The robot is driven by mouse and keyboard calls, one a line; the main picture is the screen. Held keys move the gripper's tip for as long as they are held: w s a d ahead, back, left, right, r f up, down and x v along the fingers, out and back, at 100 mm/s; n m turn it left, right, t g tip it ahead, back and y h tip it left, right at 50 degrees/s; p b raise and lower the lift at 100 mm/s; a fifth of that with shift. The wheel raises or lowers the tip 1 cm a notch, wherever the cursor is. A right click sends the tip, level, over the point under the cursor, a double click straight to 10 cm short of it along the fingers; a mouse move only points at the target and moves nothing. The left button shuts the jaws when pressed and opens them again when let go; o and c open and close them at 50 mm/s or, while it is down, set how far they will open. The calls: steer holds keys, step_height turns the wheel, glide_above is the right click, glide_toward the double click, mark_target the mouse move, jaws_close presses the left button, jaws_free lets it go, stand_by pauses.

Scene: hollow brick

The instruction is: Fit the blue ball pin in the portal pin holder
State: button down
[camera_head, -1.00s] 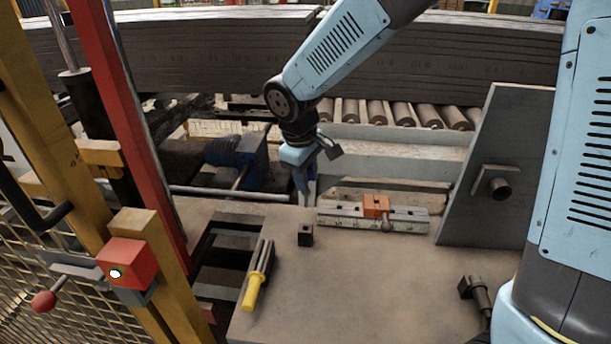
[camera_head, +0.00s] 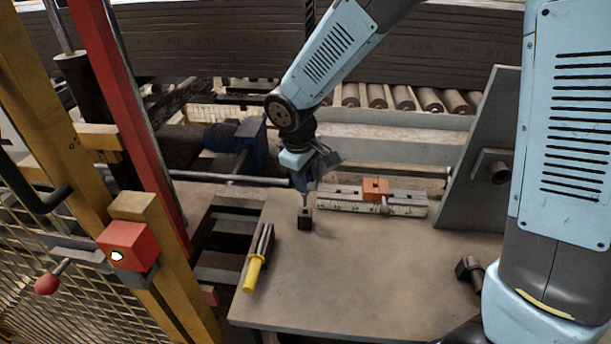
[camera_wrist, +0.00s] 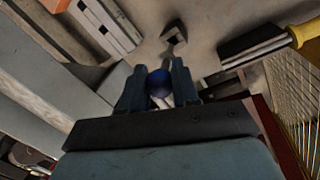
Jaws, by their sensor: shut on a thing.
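My gripper (camera_head: 304,191) points down over the left part of the grey table. In the wrist view, its fingers (camera_wrist: 158,75) are shut on the blue ball pin (camera_wrist: 160,84), with the blue ball showing between them and part of a pale shank below it in the picture. A small black block with a square hollow (camera_head: 305,217) stands on the table just under the fingertips; it also shows in the wrist view (camera_wrist: 174,39). I cannot tell whether the pin touches it. A red box with a bright round spot (camera_head: 128,246) sits on the yellow post; I cannot tell whether it is the portal pin holder.
A yellow-handled tool (camera_head: 255,268) lies left of the block. A metal rail with an orange clamp (camera_head: 375,190) lies behind, to the right. An upright grey plate (camera_head: 478,165) and a dark fitting (camera_head: 470,270) are at the right. The middle of the table (camera_head: 370,260) is clear.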

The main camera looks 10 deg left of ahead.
steer(key=shift+f, duration=2.75)
stand_by(1.2)
steer(key=c, duration=0.8)
jaws_free()
steer(key=shift+o, duration=0.2)
step_height(320, 180, up, 13)
steer(key=s+a, duration=0.1)
steer(key=s, duration=0.1)
steer(key=shift+s+r, duration=0.15)
steer(key=shift+r, duration=0.05)
steer(key=shift+s, duration=0.15)
